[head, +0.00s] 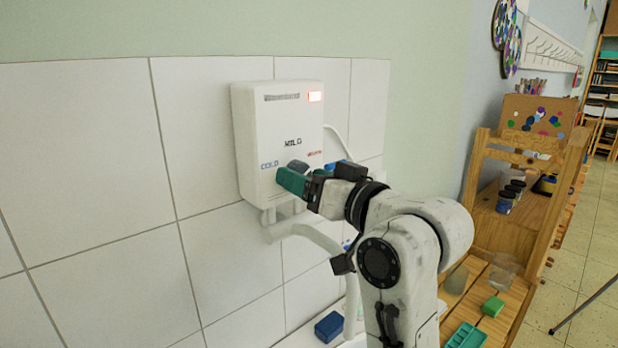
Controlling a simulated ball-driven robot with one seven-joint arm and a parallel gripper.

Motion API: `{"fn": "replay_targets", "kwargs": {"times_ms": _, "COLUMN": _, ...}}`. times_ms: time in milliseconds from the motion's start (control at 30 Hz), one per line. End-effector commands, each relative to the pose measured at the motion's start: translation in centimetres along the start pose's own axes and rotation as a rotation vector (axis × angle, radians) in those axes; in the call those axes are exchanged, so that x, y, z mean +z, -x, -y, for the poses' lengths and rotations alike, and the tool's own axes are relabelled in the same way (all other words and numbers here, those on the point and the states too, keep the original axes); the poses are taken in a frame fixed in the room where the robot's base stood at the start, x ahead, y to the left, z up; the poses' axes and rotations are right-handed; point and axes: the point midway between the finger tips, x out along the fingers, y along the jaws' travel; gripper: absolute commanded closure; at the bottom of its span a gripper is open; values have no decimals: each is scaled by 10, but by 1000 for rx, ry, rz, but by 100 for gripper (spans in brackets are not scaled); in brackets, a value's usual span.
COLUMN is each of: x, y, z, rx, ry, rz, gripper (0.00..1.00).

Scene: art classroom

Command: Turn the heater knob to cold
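The white wall heater (252,118) hangs on the tiled wall, with a lit red display at its upper right. Its front carries the labels COLD at left, MILD at top and a red one at right. A dark grey rounded part that looks like the knob (297,165) shows between the labels, mostly hidden by my gripper. My gripper (291,178) has a teal finger in front of the knob area, near the COLD side. The other finger is not clear, so I cannot tell whether it touches or holds the knob. The knob's pointing direction is hidden.
White pipes (318,236) run below the heater. A blue block (328,326) lies on a white surface at the bottom. A wooden rack (530,215) with jars, a green sponge (493,306) and a teal tray (466,337) stands at right. The tiled wall left of the heater is clear.

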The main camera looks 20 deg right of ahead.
Motion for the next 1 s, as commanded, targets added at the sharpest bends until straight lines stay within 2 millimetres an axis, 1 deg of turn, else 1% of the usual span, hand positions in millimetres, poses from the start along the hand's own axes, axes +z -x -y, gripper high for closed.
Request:
{"fn": "replay_targets", "kwargs": {"times_ms": 133, "x": 0, "y": 0, "z": 0, "rx": 0, "ry": 0, "rz": 0, "gripper": 31}}
{"fn": "replay_targets", "kwargs": {"times_ms": 700, "x": 0, "y": 0, "z": 0, "rx": 0, "ry": 0, "rz": 0, "gripper": 86}}
{"fn": "replay_targets", "kwargs": {"times_ms": 1000, "x": 0, "y": 1, "z": -1, "rx": 1, "ry": 36, "rz": 0, "gripper": 86}}
